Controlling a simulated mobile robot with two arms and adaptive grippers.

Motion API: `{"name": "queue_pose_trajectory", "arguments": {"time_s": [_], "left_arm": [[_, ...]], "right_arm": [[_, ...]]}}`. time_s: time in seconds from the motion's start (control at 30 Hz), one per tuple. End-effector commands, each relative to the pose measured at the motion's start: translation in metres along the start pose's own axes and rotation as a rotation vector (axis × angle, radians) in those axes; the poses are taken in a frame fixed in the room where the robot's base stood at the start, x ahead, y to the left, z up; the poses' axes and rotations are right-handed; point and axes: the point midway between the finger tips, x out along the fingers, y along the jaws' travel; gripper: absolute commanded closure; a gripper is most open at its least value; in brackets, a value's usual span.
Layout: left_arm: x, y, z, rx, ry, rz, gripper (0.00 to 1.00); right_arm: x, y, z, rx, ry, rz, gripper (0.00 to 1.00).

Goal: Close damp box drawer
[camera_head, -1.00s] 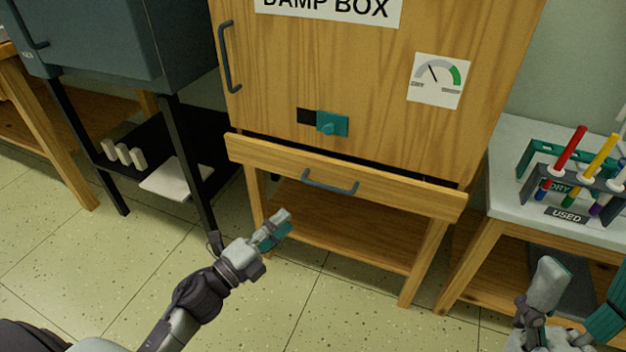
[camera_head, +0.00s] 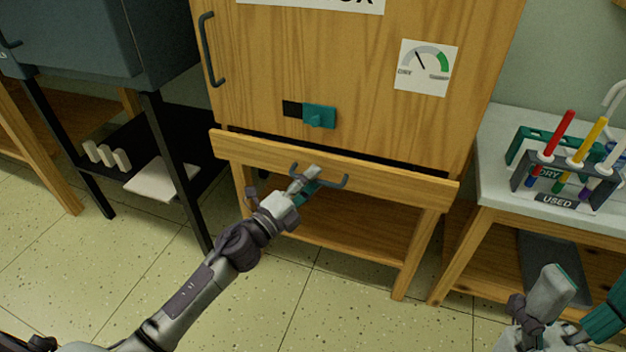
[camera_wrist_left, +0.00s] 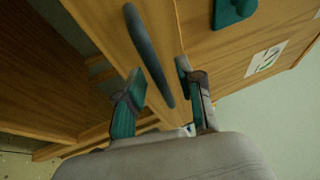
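The damp box (camera_head: 350,70) is a wooden cabinet with a shallow wooden drawer (camera_head: 400,186) below its door. The drawer front stands out from the cabinet, with a dark gap along its top. Its grey bar handle (camera_head: 340,182) also shows in the left wrist view (camera_wrist_left: 150,55). My left gripper (camera_head: 308,183) is at the handle's left part. In the left wrist view its fingers (camera_wrist_left: 160,95) are apart, with one end of the bar between or just beyond the tips; contact is unclear. My right gripper (camera_head: 580,300) is open and empty at the lower right.
A side table (camera_head: 490,185) on the right holds a rack of coloured tools marked USED (camera_head: 556,201). A dark cabinet (camera_head: 100,40) on a black stand is at the left. The tiled floor (camera_head: 330,310) in front is clear.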

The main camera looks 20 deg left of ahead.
Motion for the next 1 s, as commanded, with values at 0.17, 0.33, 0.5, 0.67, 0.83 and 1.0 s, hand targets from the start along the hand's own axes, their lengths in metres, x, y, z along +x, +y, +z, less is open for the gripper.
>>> {"name": "queue_pose_trajectory", "arguments": {"time_s": [0.17, 0.33, 0.5, 0.67, 0.83, 1.0], "left_arm": [[0.0067, 0.0000, -0.0004, 0.000, 0.001, 0.000, 0.63], [0.0067, -0.0001, -0.0004, -0.001, 0.000, 0.000, 0.63], [0.0065, -0.0001, -0.0004, -0.001, 0.000, 0.000, 0.84], [0.0065, 0.0000, -0.0004, -0.001, 0.000, 0.000, 1.00], [0.0064, 0.0001, -0.0004, -0.001, 0.000, 0.000, 1.00], [0.0096, 0.0006, 0.0011, 0.000, 0.000, 0.000, 1.00]], "right_arm": [[-0.0005, -0.0001, 0.0002, 0.000, -0.001, 0.000, 0.29], [-0.0005, 0.0000, 0.0002, 0.000, -0.001, 0.000, 0.29], [-0.0005, 0.0000, 0.0002, 0.000, -0.001, 0.000, 0.29], [-0.0005, 0.0000, 0.0002, 0.000, -0.001, 0.000, 0.29], [-0.0005, 0.0000, 0.0001, 0.000, -0.001, 0.000, 0.29], [-0.0008, 0.0001, 0.0002, 0.000, -0.001, 0.000, 0.29]]}}
